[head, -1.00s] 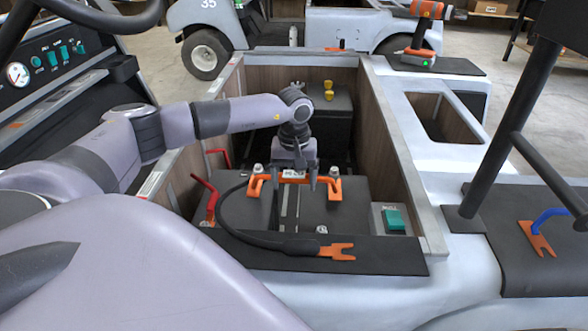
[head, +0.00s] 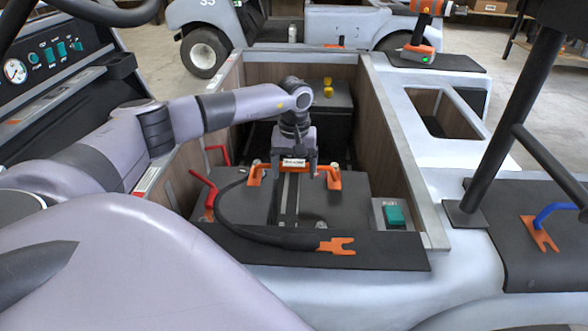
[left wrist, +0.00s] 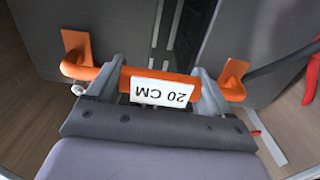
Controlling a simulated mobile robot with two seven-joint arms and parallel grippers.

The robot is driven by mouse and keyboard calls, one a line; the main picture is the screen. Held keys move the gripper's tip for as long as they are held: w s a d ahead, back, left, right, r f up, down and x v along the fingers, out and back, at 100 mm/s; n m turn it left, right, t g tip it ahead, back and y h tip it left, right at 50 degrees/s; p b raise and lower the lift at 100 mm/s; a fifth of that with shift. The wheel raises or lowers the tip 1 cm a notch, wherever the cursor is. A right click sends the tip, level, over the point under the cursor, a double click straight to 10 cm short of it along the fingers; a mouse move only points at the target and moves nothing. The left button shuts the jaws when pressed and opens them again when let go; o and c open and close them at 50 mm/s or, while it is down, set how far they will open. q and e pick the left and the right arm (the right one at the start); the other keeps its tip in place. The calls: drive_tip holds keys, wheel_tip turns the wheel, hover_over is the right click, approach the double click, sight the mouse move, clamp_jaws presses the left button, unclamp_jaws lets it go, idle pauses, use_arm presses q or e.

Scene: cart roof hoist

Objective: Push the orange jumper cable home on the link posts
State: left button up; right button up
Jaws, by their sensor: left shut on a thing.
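The orange jumper cable (head: 333,180) spans the two link posts on top of the dark batteries. My left gripper (head: 293,175) is above it, shut on its middle beside a white label. In the left wrist view the jumper (left wrist: 133,78) lies between the fingers (left wrist: 155,85), and the label reads "20 CM". Its flat orange lugs show on either side of the gripper. The left post (head: 257,163) and right post (head: 335,166) show as small silvery tops at the jumper's ends. I cannot tell how far down the lugs sit. My right gripper is out of view.
A black cable with an orange forked lug (head: 337,246) lies on the black front ledge. Red-handled parts (head: 203,180) stand left of the batteries. A grey box with a green switch (head: 394,215) is at right. Wooden walls (head: 395,150) enclose the bay closely.

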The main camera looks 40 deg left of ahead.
sight(294, 160)
use_arm(q)
drive_tip(key=shift+w+a, duration=0.15)
drive_tip(key=shift+w, duration=0.05)
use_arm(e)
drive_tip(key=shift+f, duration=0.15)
use_arm(q)
drive_tip(key=o, duration=1.2)
wheel_tip(294, 160, up, 6)
drive_tip(key=shift+r+p, duration=0.25)
drive_tip(key=shift+p, duration=0.85)
drive_tip(key=shift+r, duration=0.4)
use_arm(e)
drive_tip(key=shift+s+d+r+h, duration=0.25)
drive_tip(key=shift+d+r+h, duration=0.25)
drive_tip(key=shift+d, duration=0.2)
